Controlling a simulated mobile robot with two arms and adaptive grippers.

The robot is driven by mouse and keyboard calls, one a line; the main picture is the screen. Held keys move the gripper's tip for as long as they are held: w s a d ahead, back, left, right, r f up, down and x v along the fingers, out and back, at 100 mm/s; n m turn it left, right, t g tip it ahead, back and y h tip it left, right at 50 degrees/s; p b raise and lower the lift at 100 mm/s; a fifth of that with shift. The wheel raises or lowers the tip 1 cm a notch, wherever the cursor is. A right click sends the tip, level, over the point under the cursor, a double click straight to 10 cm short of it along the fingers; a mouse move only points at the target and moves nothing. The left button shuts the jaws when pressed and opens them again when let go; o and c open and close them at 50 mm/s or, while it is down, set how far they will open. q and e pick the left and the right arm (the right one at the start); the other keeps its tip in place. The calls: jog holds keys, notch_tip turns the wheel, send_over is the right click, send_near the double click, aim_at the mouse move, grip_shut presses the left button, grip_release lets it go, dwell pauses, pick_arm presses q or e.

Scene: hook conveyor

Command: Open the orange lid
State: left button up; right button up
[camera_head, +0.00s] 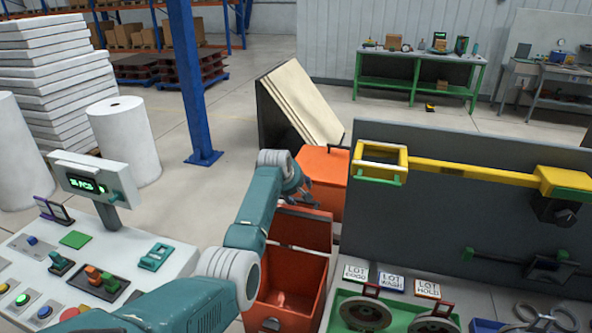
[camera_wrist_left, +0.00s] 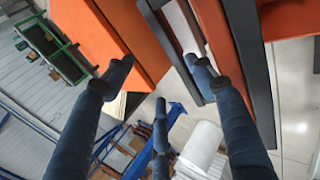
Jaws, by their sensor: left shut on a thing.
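An orange bin (camera_head: 287,284) stands open at the lower middle of the head view. Its orange lid (camera_head: 303,229) is raised and stands roughly upright behind the opening. My left gripper (camera_head: 300,195) is at the lid's upper edge and shut on the lid. In the left wrist view, the fingers of my left gripper (camera_wrist_left: 160,72) sit apart on either side of the orange lid's edge (camera_wrist_left: 120,35). The exact contact is partly hidden by the fingers and wrist. My right gripper is not in view.
Another orange box (camera_head: 328,168) stands behind. A grey panel (camera_head: 460,215) with a yellow arm (camera_head: 480,174) rises at right. A control console (camera_head: 90,255) stands at left, and a blue post (camera_head: 190,80) behind it. Open floor lies between.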

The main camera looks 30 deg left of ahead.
pick_arm(q)
jog(key=s+d+r, duration=0.1)
jog(key=s+r, duration=0.4)
jog(key=r, duration=0.3)
jog(key=s+d+r+t, duration=0.1)
jog(key=s+r, duration=0.3)
jog(key=r, duration=0.5)
jog(key=shift+s+d, duration=0.35)
jog(key=shift+s, duration=0.05)
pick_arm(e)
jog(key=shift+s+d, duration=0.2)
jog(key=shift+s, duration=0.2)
